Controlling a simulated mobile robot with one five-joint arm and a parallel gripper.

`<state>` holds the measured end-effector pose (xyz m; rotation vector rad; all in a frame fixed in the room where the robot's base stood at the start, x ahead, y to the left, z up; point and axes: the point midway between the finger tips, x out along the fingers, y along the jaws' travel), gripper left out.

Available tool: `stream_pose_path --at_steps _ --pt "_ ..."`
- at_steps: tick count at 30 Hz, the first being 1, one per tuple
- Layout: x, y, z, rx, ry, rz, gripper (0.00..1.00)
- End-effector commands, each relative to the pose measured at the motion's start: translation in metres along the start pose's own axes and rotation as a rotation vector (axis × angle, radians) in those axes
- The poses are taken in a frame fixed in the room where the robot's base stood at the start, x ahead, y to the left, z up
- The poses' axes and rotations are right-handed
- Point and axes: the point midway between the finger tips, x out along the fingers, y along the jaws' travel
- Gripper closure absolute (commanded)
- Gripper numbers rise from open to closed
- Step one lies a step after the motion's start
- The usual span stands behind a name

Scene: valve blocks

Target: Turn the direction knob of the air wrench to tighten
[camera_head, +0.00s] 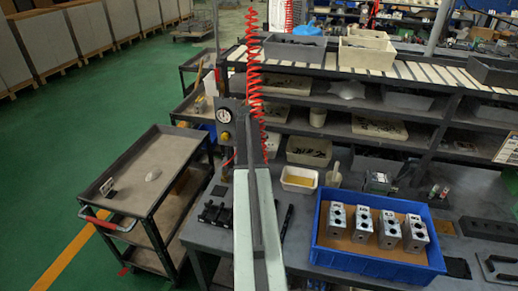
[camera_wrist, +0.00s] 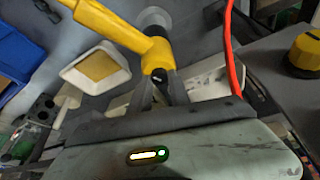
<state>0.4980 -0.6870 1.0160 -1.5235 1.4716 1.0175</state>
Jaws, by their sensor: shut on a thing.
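The yellow air wrench (camera_wrist: 110,28) crosses the upper part of the wrist view, its handle running to the upper left and a short yellow part pointing down towards my gripper. My gripper (camera_wrist: 160,84) is at the lower end of this part. Its two dark fingers are shut on the small dark direction knob (camera_wrist: 157,79) there. The fingers hide most of the knob, so I cannot tell which way it is set. In the head view my own arm hides the gripper and the wrench.
A red coiled hose (camera_head: 253,75) hangs behind my arm, near a gauge (camera_head: 225,116). A white tray (camera_head: 299,180) stands on the bench. A blue crate (camera_head: 375,266) with several metal valve blocks is at the right. A cart (camera_head: 150,175) stands left; green floor lies beyond.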

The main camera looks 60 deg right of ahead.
Motion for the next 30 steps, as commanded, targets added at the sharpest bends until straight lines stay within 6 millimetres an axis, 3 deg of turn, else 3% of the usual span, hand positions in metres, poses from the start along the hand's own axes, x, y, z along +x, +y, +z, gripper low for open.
stream_pose_path --at_steps 10,26,27,29,30 --pt "0.0002 -0.0017 -0.0001 0.121 -0.001 0.049 1.0" --pt "0.0001 -0.0016 0.0003 0.14 -0.002 0.058 1.0" --pt "0.0001 -0.0016 0.0003 0.14 -0.002 0.058 0.69" --pt "0.0001 -0.0016 0.0003 0.14 -0.001 0.057 0.55" --pt "0.0001 -0.0017 0.0003 0.14 -0.001 0.057 0.55"
